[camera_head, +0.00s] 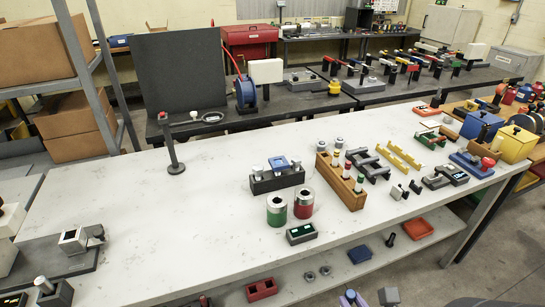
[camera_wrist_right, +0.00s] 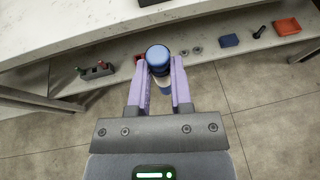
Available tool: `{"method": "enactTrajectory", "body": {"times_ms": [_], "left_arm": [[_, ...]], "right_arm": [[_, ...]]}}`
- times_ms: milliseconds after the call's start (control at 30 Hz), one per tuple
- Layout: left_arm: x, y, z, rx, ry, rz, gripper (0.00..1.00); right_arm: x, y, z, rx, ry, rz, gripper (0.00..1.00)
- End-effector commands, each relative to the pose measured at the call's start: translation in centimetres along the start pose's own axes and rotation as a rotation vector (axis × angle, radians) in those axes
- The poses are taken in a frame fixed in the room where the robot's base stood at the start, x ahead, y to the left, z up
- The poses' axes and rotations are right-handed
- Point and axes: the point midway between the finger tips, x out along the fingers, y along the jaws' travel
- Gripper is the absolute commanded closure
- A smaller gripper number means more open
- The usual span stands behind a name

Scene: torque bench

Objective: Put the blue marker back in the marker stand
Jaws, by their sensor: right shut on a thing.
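The blue marker (camera_wrist_right: 158,54) is between the purple fingers of my right gripper (camera_wrist_right: 159,66) in the right wrist view. Its blue end points at the camera, and part of its pale body shows below. In the head view my right gripper (camera_head: 350,298) shows only its fingertips at the bottom edge, low in front of the white table. The wooden marker stand (camera_head: 336,188) is on the table, right of centre, holding upright markers with red and green parts. The gripper is well apart from the stand. My left gripper is not in view.
A green can (camera_head: 277,209) and a red can (camera_head: 303,203) stand left of the stand, with a dark block (camera_head: 277,182) behind them. A black-and-green box (camera_head: 301,234) is near the front edge. A lower shelf holds small bins. The table's left half is mostly clear.

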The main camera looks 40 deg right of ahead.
Motion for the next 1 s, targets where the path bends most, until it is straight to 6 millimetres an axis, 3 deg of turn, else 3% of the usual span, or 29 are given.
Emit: {"method": "enactTrajectory", "body": {"times_ms": [67, 500, 700, 1000], "left_arm": [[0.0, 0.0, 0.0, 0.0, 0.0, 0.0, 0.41], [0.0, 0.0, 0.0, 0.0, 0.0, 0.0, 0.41], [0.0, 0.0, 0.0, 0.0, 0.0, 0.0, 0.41], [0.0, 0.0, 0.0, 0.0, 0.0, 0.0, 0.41]], "right_arm": [[-0.1, 1.1, 1.2, -0.033, 0.005, 0.068, 1.0], [-0.4, 13.7, 14.0, -0.365, -0.015, 0.859, 1.0], [-0.5, 17.2, 17.3, -0.45, -0.013, 1.077, 1.0], [-0.7, 20.1, 20.2, -0.515, -0.018, 1.259, 1.0]]}}
